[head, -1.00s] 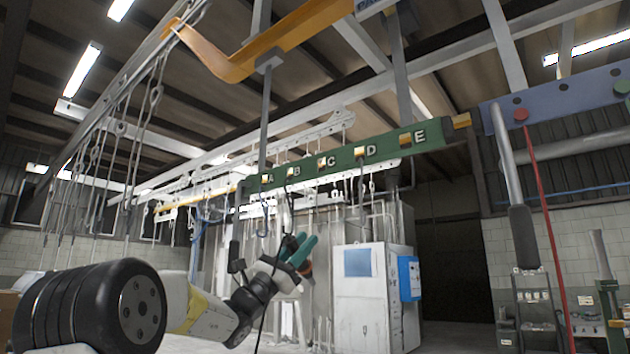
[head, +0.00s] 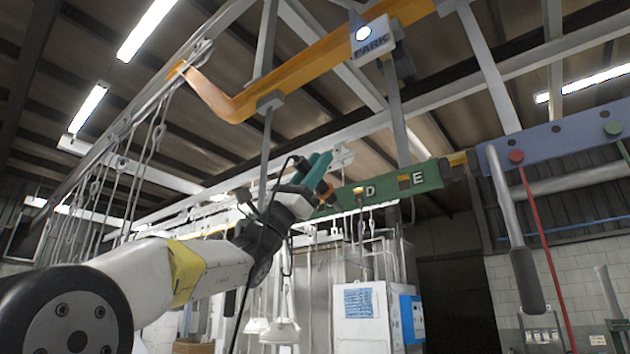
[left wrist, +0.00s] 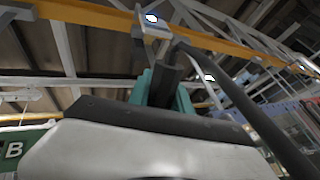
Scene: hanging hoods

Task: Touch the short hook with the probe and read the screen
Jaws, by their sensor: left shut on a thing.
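My left gripper (head: 320,174), with teal fingers, is raised in the middle of the head view, overlapping the green lettered rail (head: 386,185). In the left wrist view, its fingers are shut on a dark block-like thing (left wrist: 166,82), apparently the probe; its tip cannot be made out. Dark hooks hang under the rail, one below D (head: 361,222) and one below E (head: 412,210). My arm and gripper hide the rail's left part, and I cannot tell which hook is short. A pale blue panel with faint marks, possibly the screen (head: 366,303), is on the white cabinet. My right gripper is not in view.
Chains with hooks (head: 150,150) hang at the left. A blue beam (head: 560,136) with a grey-handled rod (head: 525,270) and a red rod (head: 548,260) is at the right.

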